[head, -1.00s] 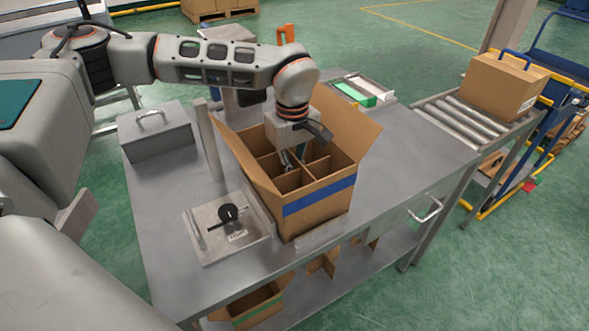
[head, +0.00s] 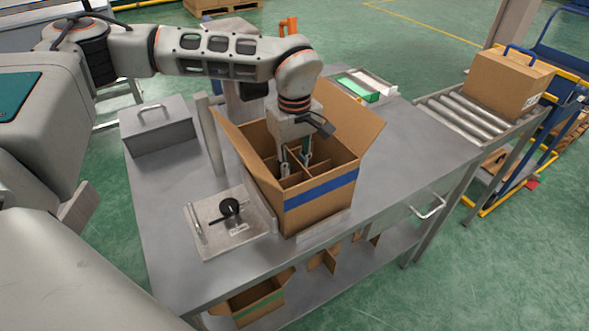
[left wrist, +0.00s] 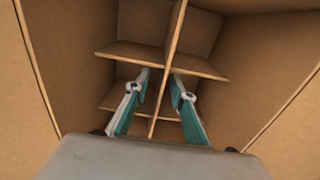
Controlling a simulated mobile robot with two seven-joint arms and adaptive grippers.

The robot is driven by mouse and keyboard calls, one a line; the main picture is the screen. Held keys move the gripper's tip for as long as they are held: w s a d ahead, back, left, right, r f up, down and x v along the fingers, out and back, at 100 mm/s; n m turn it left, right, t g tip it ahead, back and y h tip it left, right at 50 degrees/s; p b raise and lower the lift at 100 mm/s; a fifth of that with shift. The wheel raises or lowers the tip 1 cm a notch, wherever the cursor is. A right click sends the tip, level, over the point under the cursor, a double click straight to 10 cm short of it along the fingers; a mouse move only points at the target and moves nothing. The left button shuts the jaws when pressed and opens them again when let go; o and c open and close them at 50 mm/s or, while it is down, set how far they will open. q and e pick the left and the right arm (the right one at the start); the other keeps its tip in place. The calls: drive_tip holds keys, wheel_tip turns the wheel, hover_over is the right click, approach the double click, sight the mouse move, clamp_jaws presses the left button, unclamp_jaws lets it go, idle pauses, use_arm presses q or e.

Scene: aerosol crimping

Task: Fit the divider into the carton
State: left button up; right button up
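The open carton (head: 311,208), brown with a blue band, stands on the metal table with its flaps spread. The cardboard divider (head: 319,163) stands inside it, its crossed panels below the rim; it also shows in the left wrist view (left wrist: 205,68). My left gripper (head: 295,170) reaches down into the carton from above. In the left wrist view its two teal-and-grey fingers (left wrist: 158,82) are apart, one on each side of a divider panel, with gaps visible. The divider's bottom edge is hidden. My right gripper is not in view.
A fixture plate with a black knob (head: 229,207) lies left of the carton, near a grey post (head: 209,135) and a lidded metal box (head: 157,136). A roller conveyor (head: 460,117) bears a closed carton (head: 508,82). The table right of the carton is clear.

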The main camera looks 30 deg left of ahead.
use_arm(q)
wheel_tip(320, 180, up, 11)
drive_tip(key=shift+r, duration=0.15)
idle(0.7)
